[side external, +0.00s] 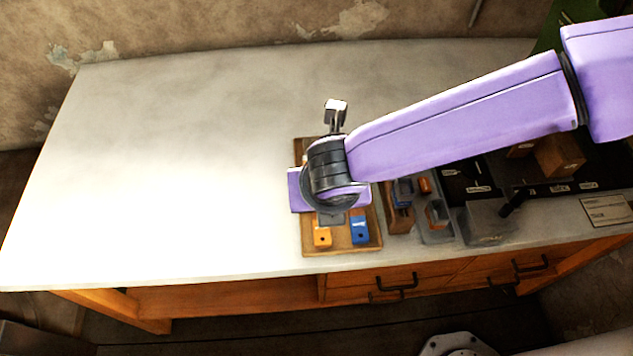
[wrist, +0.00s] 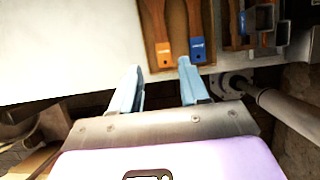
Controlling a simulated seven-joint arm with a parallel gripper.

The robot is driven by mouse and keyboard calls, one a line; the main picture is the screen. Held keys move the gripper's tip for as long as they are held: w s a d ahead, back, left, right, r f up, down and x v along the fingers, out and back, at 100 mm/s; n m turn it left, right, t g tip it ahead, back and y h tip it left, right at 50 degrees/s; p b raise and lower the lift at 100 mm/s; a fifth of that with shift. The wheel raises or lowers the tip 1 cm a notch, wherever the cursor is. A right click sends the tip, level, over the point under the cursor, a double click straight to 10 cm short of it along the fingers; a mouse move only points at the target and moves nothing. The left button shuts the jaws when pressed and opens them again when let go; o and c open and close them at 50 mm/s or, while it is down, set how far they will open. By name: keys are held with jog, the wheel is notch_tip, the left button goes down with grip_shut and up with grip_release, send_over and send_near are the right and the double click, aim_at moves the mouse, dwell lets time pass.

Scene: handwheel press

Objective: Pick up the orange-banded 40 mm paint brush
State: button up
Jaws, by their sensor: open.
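The orange-banded brush (side external: 322,236) lies on a wooden board near the table's front edge, its orange end towards that edge. In the wrist view its brown handle and orange end (wrist: 165,55) show at the top, left of a similar brush with a blue end (wrist: 198,50). My gripper (wrist: 159,66) is open with nothing between its pale blue fingers. In the wrist view the orange end shows between and beyond the fingertips. In the side view my wrist hangs over the board and hides the upper part of both brushes; the fingers are mostly hidden.
The blue-ended brush (side external: 360,231) lies close on the right on the same board (side external: 314,249). Further right stand grey and wooden holders (side external: 436,218) and a dark tray (side external: 470,180) with small blocks. The table (side external: 180,170) is clear on the left.

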jog(key=x, duration=1)
jog(key=shift+f, duration=0.25)
jog(key=shift+s+x, duration=0.15)
jog(key=shift+x, duration=1.2)
jog(key=shift+s+x, duration=0.1)
jog(key=shift+x, duration=1.25)
jog(key=shift+f, duration=0.15)
grip_shut()
